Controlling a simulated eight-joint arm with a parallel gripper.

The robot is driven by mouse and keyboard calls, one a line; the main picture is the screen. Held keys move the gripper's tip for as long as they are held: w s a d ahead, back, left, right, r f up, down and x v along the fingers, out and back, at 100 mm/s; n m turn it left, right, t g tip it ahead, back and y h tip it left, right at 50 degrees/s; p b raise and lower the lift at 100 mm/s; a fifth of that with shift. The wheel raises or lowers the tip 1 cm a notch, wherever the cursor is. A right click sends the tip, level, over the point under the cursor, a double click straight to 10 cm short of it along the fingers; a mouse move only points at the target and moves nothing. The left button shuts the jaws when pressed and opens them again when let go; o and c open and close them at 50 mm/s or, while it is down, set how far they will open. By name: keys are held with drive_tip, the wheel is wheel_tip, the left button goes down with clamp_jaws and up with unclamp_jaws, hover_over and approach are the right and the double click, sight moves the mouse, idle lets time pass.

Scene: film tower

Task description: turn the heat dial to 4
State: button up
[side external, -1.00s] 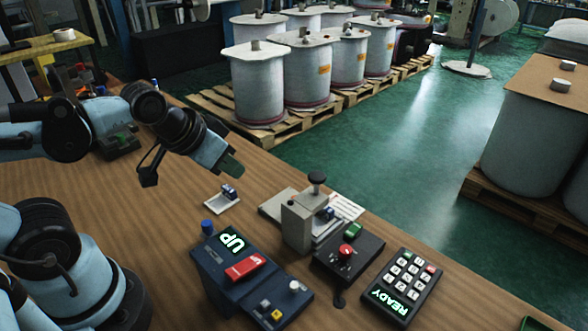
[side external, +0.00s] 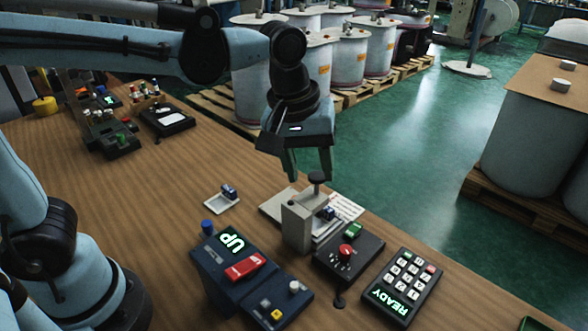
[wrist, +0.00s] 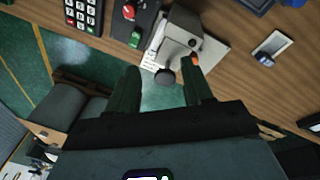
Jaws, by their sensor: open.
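The heat dial looks to be the red knob (side external: 346,251) on a dark box (side external: 352,270) at the right of the grey press; the number it points to is too small to read. In the wrist view the red knob (wrist: 129,12) is at the top, left of the press. My gripper (side external: 309,177) is open and empty, fingers pointing down, above and behind the press and its black-topped lever. In the wrist view my gripper (wrist: 160,80) has its fingers apart, with the press's black knob (wrist: 166,77) showing between them.
The grey press (side external: 297,222) stands just beside the dial box. A green button (side external: 354,230) is behind the red knob. A keypad reading READY (side external: 402,285) lies right; a blue console reading UP (side external: 245,265) lies left. A small white tray (side external: 221,202) sits farther left.

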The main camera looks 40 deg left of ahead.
sight(346, 249)
drive_tip(key=w+d+f+n+g, duration=0.1)
drive_tip(key=d+n+g, duration=0.15)
drive_tip(key=d, duration=0.55)
drive_tip(key=shift+n+t+y, duration=0.3)
drive_tip(key=shift+n+t, duration=0.05)
drive_tip(key=shift+n, duration=0.1)
drive_tip(key=f, duration=1.2)
drive_tip(key=shift+w+f, duration=0.25)
clamp_jaws()
